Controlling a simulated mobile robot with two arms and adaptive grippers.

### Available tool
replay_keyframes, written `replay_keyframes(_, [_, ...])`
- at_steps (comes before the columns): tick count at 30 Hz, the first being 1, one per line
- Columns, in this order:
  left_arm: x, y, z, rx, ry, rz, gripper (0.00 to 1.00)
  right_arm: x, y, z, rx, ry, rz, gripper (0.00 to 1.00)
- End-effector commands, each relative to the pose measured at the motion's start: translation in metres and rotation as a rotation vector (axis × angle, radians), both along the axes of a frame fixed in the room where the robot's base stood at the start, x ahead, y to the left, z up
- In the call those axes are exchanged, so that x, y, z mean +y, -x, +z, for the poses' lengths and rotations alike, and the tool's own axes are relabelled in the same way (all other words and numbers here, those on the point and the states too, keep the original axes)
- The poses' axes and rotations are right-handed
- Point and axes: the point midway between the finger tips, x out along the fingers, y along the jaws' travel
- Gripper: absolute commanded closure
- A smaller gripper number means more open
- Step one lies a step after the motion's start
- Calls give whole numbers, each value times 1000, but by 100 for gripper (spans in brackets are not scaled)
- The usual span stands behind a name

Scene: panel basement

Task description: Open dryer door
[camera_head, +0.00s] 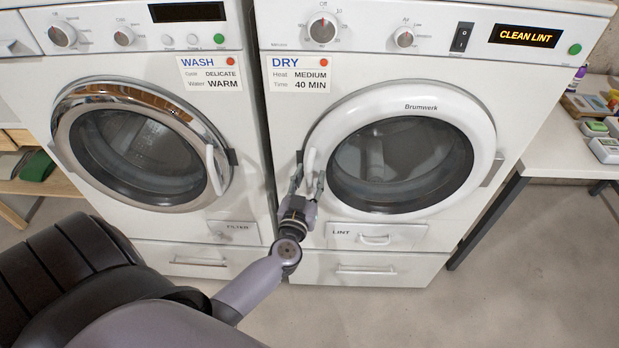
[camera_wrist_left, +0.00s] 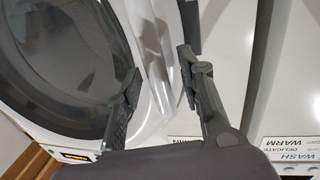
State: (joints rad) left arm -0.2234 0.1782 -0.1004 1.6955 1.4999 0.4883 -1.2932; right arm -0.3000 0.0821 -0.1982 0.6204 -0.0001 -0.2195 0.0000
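The dryer door (camera_head: 475,112) is a round white ring with a dark glass window, set in the right machine. It looks closed. Its white handle (camera_head: 310,162) stands at the ring's left edge. My left gripper (camera_head: 308,182) is at the lower end of this handle, one finger to each side as seen from the head. In the left wrist view the two fingertips (camera_wrist_left: 160,68) are apart, with the white door rim (camera_wrist_left: 152,35) behind and between them. Whether a finger touches the handle cannot be told. My right gripper is not in view.
The washer (camera_head: 130,220), with its chrome-ringed door (camera_head: 100,95) closed, stands close on the left. The dryer display (camera_head: 526,36) reads CLEAN LINT. A lint drawer (camera_head: 345,238) is below the door. A table (camera_head: 553,150) with small items stands right. The floor in front is clear.

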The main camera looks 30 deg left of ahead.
Motion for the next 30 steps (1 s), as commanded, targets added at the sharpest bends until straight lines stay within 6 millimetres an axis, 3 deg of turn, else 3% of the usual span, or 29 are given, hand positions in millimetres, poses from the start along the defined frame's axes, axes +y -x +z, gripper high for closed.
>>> replay_keyframes(4, [0,0,0,0,0,0,65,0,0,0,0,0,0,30])
replay_keyframes(20, [0,0,0,0,0,-1,100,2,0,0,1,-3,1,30])
replay_keyframes(30, [0,0,0,0,0,0,100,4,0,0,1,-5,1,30])
